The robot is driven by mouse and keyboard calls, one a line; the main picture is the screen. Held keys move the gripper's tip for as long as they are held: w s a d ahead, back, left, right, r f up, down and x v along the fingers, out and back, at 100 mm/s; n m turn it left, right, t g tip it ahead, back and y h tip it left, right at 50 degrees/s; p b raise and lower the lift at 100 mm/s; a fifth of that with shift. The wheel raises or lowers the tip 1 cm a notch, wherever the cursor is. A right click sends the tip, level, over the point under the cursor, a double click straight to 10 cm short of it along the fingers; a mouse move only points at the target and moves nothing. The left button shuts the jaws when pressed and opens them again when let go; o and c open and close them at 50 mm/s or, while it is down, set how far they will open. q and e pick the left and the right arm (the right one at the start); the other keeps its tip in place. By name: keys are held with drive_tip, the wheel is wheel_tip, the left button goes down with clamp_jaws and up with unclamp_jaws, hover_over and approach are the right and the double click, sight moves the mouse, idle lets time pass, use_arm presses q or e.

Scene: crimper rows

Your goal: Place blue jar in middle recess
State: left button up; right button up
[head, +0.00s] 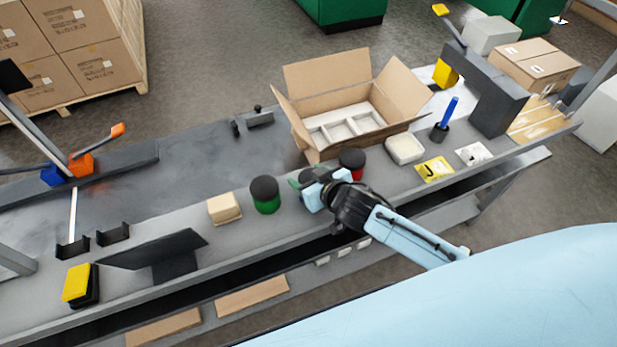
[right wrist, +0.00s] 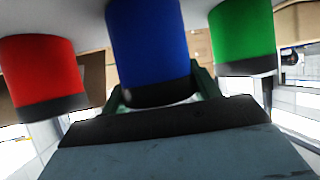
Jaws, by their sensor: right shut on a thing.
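The blue jar (right wrist: 150,45) has a black lid and stands between the fingers of my right gripper (head: 307,183), which is shut on it. In the head view the jar is mostly hidden behind the gripper and wrist. The right wrist view shows the gripper fingers (right wrist: 160,95) on both sides of its lid. The open cardboard box (head: 297,136) holds a white insert (head: 357,136) with recesses in a row, including a middle recess (head: 344,128); they look empty. My left gripper is not in view.
The green jar (head: 265,195) and the red jar (head: 352,163) stand close on either side of my right gripper. A beige block (head: 224,207) stands left of the green jar. Raised box flaps surround the insert.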

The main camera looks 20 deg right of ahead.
drive_tip(key=shift+w+r, duration=0.1)
drive_tip(key=o, duration=1.1)
drive_tip(key=shift+f, duration=0.25)
drive_tip(key=o, duration=0.3)
drive_tip(key=shift+o, duration=0.2)
